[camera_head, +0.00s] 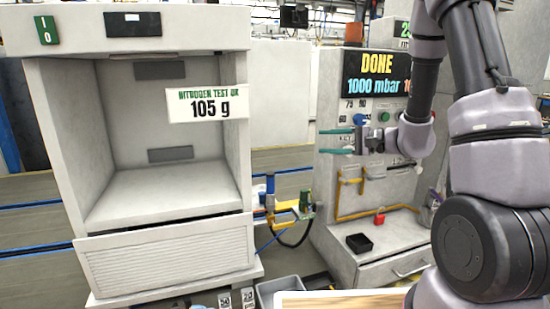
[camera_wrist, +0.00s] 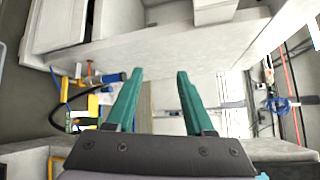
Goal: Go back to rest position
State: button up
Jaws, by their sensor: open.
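My gripper (camera_head: 337,141) is held in the air in front of the grey charging station (camera_head: 330,190) on the right, below its "DONE" display (camera_head: 377,75). Its two green fingers are apart, with nothing between them, and they point left in the head view. In the wrist view my gripper (camera_wrist: 154,75) also shows open and empty. My arm comes in from the right edge and hides part of the station.
A white open cabinet (camera_head: 72,140) with a "105 g" sign (camera_head: 207,103) stands at left. A blue and yellow fixture (camera_head: 290,207) sits between it and the station. A small black tray (camera_head: 359,243) and red padlock (camera_head: 379,217) are on the station. A grey bin (camera_head: 268,294) is below.

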jog(key=s+a+r+n+g+h, duration=0.1)
jog(key=s+r+n+g+h, duration=0.2)
jog(key=s, duration=0.5)
jog(key=s+a+r+n+g, duration=0.1)
jog(key=s+r+n+g, duration=0.15)
jog(key=s+r, duration=0.4)
jog(key=s+d+r+t+h, duration=0.5)
jog(key=s+d+r+h, duration=0.1)
jog(key=s+d+h, duration=0.2)
jog(key=d+h, duration=0.1)
jog(key=d, duration=0.1)
jog(key=shift+s+d, duration=0.25)
jog(key=shift+d, duration=0.05)
